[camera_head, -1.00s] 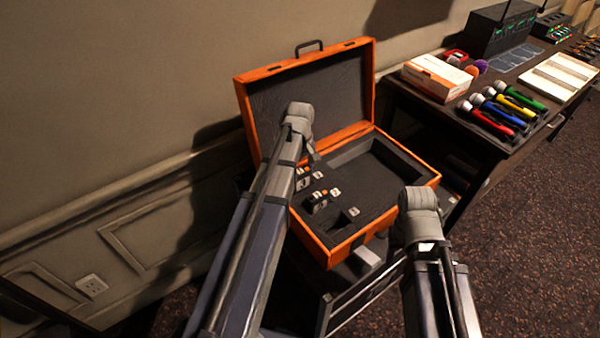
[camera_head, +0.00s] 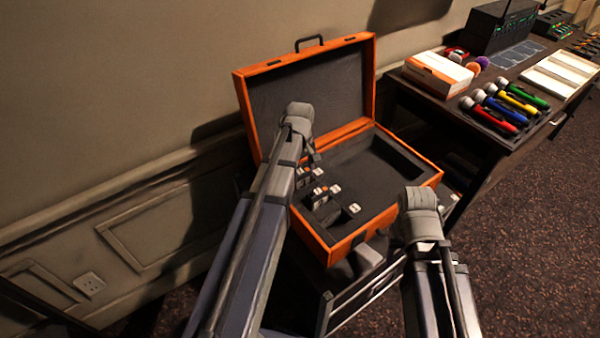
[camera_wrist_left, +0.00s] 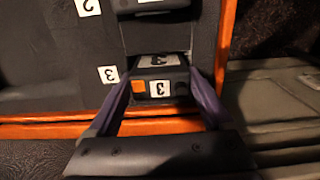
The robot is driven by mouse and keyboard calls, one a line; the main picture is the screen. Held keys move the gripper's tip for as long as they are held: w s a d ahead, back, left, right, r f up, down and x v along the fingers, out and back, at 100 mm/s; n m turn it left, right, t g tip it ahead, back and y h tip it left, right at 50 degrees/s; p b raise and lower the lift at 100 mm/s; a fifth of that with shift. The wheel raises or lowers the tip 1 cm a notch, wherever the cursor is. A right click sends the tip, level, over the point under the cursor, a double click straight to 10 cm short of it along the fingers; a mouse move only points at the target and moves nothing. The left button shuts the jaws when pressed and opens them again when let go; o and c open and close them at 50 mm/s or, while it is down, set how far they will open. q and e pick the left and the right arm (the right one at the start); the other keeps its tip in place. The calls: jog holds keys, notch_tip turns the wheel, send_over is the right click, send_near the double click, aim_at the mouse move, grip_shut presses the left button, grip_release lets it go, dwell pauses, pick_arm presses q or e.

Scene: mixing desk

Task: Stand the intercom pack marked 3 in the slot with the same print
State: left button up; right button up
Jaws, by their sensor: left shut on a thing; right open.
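The intercom pack marked 3 (camera_wrist_left: 160,86) is dark, with an orange button and white 3 prints. In the left wrist view the purple fingers of my left gripper (camera_wrist_left: 163,98) are shut on its two sides. It sits at the slot beside the white 3 label (camera_wrist_left: 108,75), close to the case's orange rim. How deep it is in the slot I cannot tell.
The open orange case (camera_head: 345,240) has a dark foam insert with a large empty recess (camera_head: 375,165). Another pack (camera_head: 321,194) stands in the neighbouring slot; the front slot looks empty. A side table at right holds a white-orange box (camera_head: 438,74) and several colored microphones (camera_head: 505,105).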

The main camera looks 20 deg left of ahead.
pick_arm(q)
jog(key=shift+f, duration=0.3)
dwell(0.8)
jog(key=o, duration=1.5)
jog(key=shift+r, duration=0.1)
notch_tip(320, 180, up, 8)
jog(key=p, duration=0.7)
jog(key=shift+f, duration=0.2)
jog(key=s+d+r+m+p, duration=0.1)
jog(key=s+d+m, duration=0.4)
jog(key=d, duration=0.2)
jog(key=s+d+r+m+p, duration=0.1)
jog(key=s+d+m, duration=0.4)
jog(key=d, duration=0.3)
jog(key=s+d+r+m+y+p, duration=0.1)
jog(key=s+d+m, duration=0.4)
jog(key=s+d, duration=0.1)
jog(key=shift+s+d+r+m+p, duration=0.1)
jog(key=shift+d+r+m+p, duration=0.1)
jog(key=shift+d, duration=0.2)
jog(key=shift+s+d+r+m+p, duration=0.1)
jog(key=shift+d+m, duration=0.1)
jog(key=shift+d, duration=0.2)
